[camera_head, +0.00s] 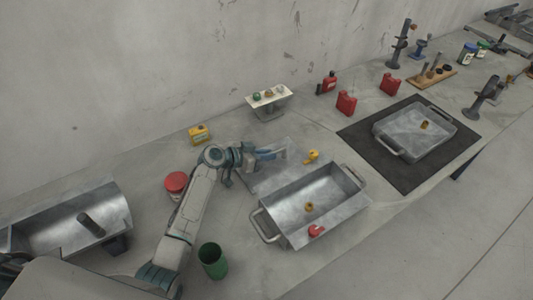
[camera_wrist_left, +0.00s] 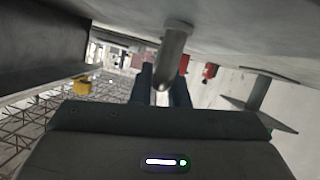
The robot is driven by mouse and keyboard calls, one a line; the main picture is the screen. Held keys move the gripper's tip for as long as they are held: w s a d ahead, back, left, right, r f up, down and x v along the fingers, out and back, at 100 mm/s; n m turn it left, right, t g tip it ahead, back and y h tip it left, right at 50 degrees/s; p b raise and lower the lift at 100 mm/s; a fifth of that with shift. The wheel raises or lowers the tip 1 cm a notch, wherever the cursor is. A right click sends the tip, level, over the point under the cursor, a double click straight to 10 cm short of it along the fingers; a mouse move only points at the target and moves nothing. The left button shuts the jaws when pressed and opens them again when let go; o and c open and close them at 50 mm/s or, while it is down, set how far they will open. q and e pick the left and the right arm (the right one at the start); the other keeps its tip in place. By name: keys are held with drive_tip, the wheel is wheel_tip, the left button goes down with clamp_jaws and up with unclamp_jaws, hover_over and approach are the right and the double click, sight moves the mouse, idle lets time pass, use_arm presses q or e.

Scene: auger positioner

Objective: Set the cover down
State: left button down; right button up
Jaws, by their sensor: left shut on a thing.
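My left gripper (camera_head: 284,153) reaches in from the left over the bench, behind the open metal tray. In the left wrist view its two dark fingers (camera_wrist_left: 161,85) are shut around a rounded metal post (camera_wrist_left: 175,50) on a broad grey plate, which I take to be the cover (camera_wrist_left: 240,35). The plate fills the top of that view. In the head view the cover (camera_head: 268,180) is a pale grey sheet under the gripper, beside the tray; its outline blends with the bench, and I cannot tell whether it touches it. My right gripper is not in view.
The open tray (camera_head: 330,187) holds a brass part and a red part. A yellow part (camera_head: 311,156) lies behind it. A green cup (camera_head: 212,261), a red tin (camera_head: 176,184) and a metal trough (camera_head: 55,226) stand left. A second tray (camera_head: 400,145) sits on a dark mat (camera_head: 366,150).

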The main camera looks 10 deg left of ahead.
use_arm(q)
drive_tip(key=c, duration=1.8)
unclamp_jaws()
drive_tip(key=shift+f, duration=0.1)
drive_tip(key=o, duration=0.4)
drive_tip(key=shift+s+a, duration=0.15)
drive_tip(key=b+v, duration=0.2)
drive_tip(key=v, duration=0.4)
drive_tip(key=shift+s+b, duration=0.1)
drive_tip(key=shift+b, duration=0.3)
drive_tip(key=shift+s+a+r, duration=0.25)
drive_tip(key=shift+a+r, duration=0.05)
drive_tip(key=shift+r, duration=0.1)
